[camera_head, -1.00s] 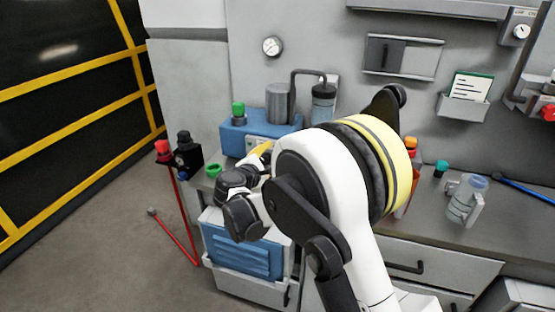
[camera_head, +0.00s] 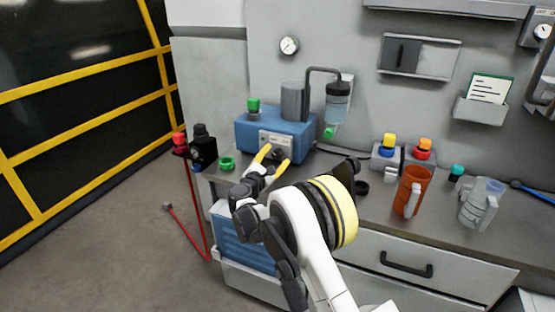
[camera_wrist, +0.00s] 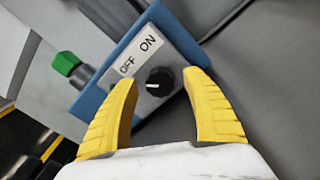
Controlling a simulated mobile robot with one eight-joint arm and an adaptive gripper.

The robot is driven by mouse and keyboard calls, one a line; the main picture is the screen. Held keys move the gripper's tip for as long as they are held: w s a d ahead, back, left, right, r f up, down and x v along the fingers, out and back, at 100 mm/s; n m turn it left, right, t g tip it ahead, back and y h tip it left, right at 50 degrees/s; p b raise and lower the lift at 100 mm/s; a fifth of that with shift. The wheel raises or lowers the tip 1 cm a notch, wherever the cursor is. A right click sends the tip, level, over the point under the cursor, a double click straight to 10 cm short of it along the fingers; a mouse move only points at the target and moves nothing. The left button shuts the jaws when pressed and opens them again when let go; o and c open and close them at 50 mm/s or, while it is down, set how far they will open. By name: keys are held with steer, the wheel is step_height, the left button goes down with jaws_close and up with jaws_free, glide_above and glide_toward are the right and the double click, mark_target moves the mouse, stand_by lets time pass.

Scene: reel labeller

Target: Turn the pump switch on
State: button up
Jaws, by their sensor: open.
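The pump is a blue box (camera_head: 246,130) on the left end of the bench, with a grey cylinder and a clear container on it. Its front has a white OFF/ON label (camera_wrist: 135,60) and a black round knob (camera_wrist: 160,81), the switch. In the wrist view the knob has a pale pointer mark; I cannot tell surely which word it points to. My gripper (camera_head: 271,157) has yellow fingers, open and empty, in front of the pump's panel. In the wrist view the knob lies between and beyond the fingertips (camera_wrist: 160,80), apparently untouched.
A green-capped fitting (camera_head: 253,105) is on top of the pump. A green ring (camera_head: 227,163) lies left of it. An orange mug (camera_head: 411,191), a clear jug (camera_head: 482,203) and capped bottles stand right. A red stand (camera_head: 181,150) is left of the bench.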

steer(key=shift+w+d, duration=0.25)
steer(key=shift+w, duration=0.35)
steer(key=c, duration=1.2)
